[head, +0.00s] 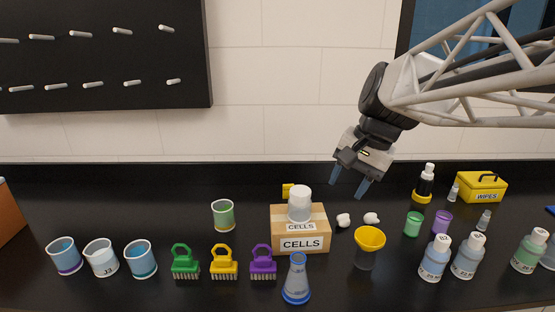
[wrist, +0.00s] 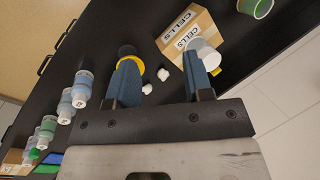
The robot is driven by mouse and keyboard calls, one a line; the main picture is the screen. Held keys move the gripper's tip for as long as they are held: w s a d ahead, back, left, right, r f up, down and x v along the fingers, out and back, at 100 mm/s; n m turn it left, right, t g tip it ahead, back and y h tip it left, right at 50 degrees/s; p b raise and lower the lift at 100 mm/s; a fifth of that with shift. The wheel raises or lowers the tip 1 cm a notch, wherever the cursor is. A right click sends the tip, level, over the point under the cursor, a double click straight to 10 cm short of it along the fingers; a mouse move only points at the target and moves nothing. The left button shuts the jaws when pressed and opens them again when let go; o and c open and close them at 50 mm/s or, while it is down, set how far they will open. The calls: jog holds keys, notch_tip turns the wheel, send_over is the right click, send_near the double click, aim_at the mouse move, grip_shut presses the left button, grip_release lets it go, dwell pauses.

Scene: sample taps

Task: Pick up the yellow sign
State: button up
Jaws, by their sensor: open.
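A small yellow piece (head: 287,190), which may be the yellow sign, shows behind the cardboard CELLS box (head: 316,238). The box and the white-lidded jar (head: 300,203) on it hide most of it, so I cannot tell its shape. My gripper (head: 349,182) is open and empty, raised above the bench to the right of the box. In the wrist view, my gripper (wrist: 161,78) has its blue fingers apart, with the box (wrist: 183,32) beyond them and the jar partly behind the right finger.
A yellow-topped funnel (head: 369,240) and two white lumps (head: 343,220) stand right of the box. Green, yellow and purple brushes (head: 223,262) and several beakers (head: 102,258) line the front left. Bottles (head: 436,258) and a yellow WIPES box (head: 481,187) are at right. A dark pegboard (head: 100,60) hangs behind.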

jog(key=w+a+f+m+g+y, duration=0.1)
jog(key=w+f+m+y, duration=0.2)
jog(key=w, duration=1.1)
jog(key=w+m+y, duration=0.4)
jog(key=w+m, duration=0.1)
jog(key=w, duration=1)
jog(key=w+a+f+m+g+y, duration=0.1)
jog(key=w+f+m+y, duration=0.2)
jog(key=w, duration=1.1)
send_near(288, 198)
jog(key=shift+w+a+r+m, duration=0.15)
jog(key=shift+a+r+m, duration=0.15)
jog(key=shift+a+r, duration=0.65)
jog(key=shift+d+r, duration=0.1)
jog(key=shift+x, duration=1.3)
jog(key=shift+w+x, duration=0.1)
jog(key=shift+x, duration=1.2)
jog(key=shift+w+x, duration=0.15)
jog(key=shift+x, duration=1.15)
jog(key=shift+s+r, duration=0.1)
